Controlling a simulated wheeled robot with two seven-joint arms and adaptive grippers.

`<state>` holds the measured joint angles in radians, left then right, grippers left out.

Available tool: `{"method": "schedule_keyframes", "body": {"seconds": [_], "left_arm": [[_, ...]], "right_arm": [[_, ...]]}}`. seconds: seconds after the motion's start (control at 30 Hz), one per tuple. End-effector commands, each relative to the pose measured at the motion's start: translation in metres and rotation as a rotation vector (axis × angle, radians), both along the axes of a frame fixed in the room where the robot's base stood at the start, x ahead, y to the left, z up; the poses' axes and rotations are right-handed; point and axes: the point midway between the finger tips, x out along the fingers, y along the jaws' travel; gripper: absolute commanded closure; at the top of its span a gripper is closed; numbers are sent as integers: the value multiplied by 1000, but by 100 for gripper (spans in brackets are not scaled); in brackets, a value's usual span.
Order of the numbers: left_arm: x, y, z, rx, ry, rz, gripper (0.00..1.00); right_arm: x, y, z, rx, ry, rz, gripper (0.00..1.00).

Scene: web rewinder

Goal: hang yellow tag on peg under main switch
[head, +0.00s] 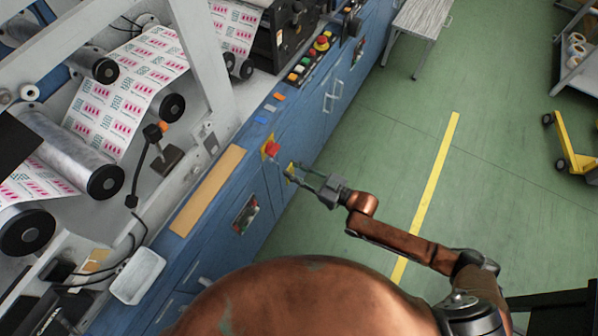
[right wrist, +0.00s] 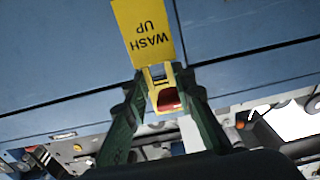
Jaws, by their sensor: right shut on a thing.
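The yellow tag (right wrist: 147,35), printed "WASH UP", shows upside down in the right wrist view. My right gripper (right wrist: 158,72) is shut on the tag's end. In the head view the right gripper (head: 297,172) is at the blue cabinet front, with a small part of the tag (head: 290,171) showing at its tips. The red and yellow main switch (head: 271,148) is just left of and above the tips. In the right wrist view the switch (right wrist: 167,99) shows between the fingers. I cannot make out the peg or whether the tag touches it. My left gripper is not in view.
The blue cabinet (head: 205,258) runs along the rewinder, with a wooden strip (head: 208,190) and control buttons (head: 300,68) on top. Printed web and rollers (head: 105,181) lie left. Green floor to the right is open, with a yellow line (head: 430,190) and a yellow pallet truck (head: 567,145).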

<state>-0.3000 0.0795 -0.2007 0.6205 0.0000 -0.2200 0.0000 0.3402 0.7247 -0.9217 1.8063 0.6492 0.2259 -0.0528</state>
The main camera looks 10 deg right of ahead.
Motion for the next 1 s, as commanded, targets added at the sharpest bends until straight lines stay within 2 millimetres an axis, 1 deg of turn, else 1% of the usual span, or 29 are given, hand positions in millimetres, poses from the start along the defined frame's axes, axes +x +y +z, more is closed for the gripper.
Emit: {"method": "schedule_keyframes", "body": {"seconds": [0.67,1.0], "left_arm": [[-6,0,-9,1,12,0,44],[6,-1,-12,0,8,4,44]], "right_arm": [[23,32,-4,1,-1,1,93],[33,47,-7,1,1,1,93]]}}
